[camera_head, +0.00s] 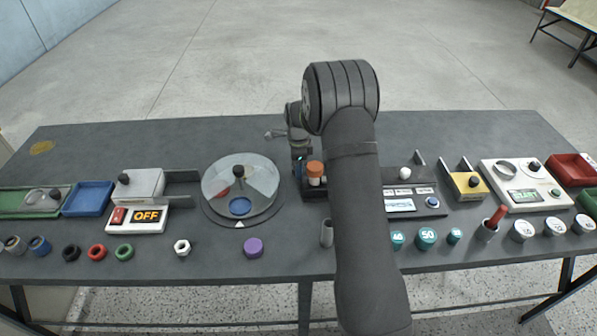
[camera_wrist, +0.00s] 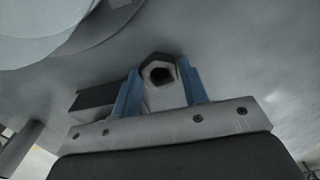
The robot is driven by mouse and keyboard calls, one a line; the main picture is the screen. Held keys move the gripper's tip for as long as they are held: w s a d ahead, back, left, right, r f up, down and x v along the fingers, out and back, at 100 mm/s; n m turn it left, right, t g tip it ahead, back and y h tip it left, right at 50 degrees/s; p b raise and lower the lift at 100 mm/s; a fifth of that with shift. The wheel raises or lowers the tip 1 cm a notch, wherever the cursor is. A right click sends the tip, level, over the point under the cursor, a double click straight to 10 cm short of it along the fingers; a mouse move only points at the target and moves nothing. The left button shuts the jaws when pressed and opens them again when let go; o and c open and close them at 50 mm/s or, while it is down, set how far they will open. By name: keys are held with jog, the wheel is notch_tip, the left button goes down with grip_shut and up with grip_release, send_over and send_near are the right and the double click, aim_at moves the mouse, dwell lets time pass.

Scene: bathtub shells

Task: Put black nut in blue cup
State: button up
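The black nut (camera_head: 71,252) rests near the front edge of the table at the left. The blue cup (camera_head: 40,245) stands just left of it, beside a tan and grey cup (camera_head: 14,245). My gripper (camera_head: 298,158) is over the middle of the table, far to the right of both, and partly hidden by my arm. In the wrist view its two blue fingers (camera_wrist: 160,90) are apart. A grey hexagonal piece with a dark hole (camera_wrist: 159,73) shows between the fingertips; I see no clear grip on it.
Red (camera_head: 97,252), green (camera_head: 124,252) and white nuts (camera_head: 182,247) lie along the front, right of the black nut. A switch box reading OFF (camera_head: 138,218) and a round dial (camera_head: 240,190) stand behind. A purple knob (camera_head: 253,247) and grey cup (camera_head: 327,232) are nearer the middle.

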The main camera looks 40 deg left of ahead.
jog(key=c, duration=0.7)
notch_tip(320, 180, up, 10)
jog(key=w+d+n, duration=0.1)
jog(key=w+d, duration=0.3)
jog(key=d, duration=0.4)
jog(key=w+d+n, duration=0.1)
jog(key=w+d, duration=0.3)
jog(key=d, duration=0.5)
jog(key=w+d+n, duration=0.2)
jog(key=w+d, duration=0.3)
jog(key=d, duration=0.3)
jog(key=shift+d+f, duration=0.25)
jog(key=shift+f, duration=0.05)
jog(key=s+d+f+n, duration=0.1)
jog(key=d+n, duration=0.4)
jog(key=d, duration=2.1)
jog(key=shift+s+d, duration=0.15)
jog(key=shift+s, duration=0.1)
